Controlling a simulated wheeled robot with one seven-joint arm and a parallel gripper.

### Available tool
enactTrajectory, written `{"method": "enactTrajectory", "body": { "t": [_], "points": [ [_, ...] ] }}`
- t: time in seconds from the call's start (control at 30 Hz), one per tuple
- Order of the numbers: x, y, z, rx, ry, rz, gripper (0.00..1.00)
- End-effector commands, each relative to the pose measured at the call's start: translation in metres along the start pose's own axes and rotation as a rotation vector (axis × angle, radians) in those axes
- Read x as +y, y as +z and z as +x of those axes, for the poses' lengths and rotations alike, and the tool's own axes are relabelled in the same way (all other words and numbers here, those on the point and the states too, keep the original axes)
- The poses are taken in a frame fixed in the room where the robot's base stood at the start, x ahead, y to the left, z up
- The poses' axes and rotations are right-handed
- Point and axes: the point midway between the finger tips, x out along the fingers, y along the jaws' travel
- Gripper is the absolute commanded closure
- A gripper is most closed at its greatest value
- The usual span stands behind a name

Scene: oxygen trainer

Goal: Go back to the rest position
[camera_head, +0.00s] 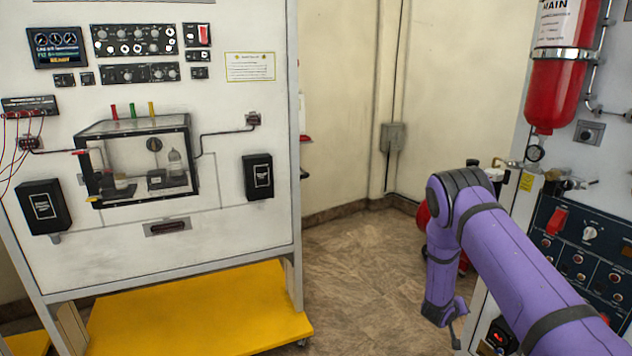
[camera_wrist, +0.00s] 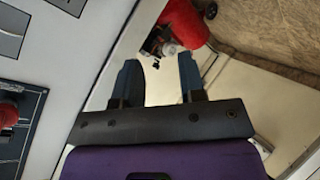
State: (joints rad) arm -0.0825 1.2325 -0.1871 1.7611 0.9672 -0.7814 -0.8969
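My purple arm reaches in from the lower right of the head view and bends down at its elbow. Its far end hangs low beside the right-hand panel, and the fingers are too small to make out there. In the wrist view my gripper (camera_wrist: 160,85) shows two dark blue fingers held apart, with nothing between them. Beyond the fingertips are a red cylinder (camera_wrist: 184,24) and a small fitting, both apart from the fingers.
A white trainer panel (camera_head: 100,245) with a clear box (camera_head: 150,160) and a yellow base shelf (camera_head: 200,315) stands left. A control panel (camera_head: 575,245) with a red tank (camera_head: 556,90) stands right, close to my arm. Bare floor (camera_head: 365,280) lies between them.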

Motion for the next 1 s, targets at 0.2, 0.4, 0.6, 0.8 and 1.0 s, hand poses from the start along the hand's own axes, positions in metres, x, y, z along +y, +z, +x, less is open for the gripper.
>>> {"method": "enactTrajectory", "body": {
  "t": [0.2,0.4,0.6,0.8,1.0],
  "points": [
    [0.028,-0.071,-0.05,0.018,-0.153,0.11,0.63],
    [0.057,-0.122,-0.103,0.027,-0.291,0.188,0.63],
    [0.09,-0.161,-0.163,0.032,-0.422,0.242,0.63],
    [0.125,-0.186,-0.228,0.031,-0.544,0.277,0.63],
    [0.161,-0.197,-0.295,0.026,-0.651,0.289,0.63]
  ]
}}
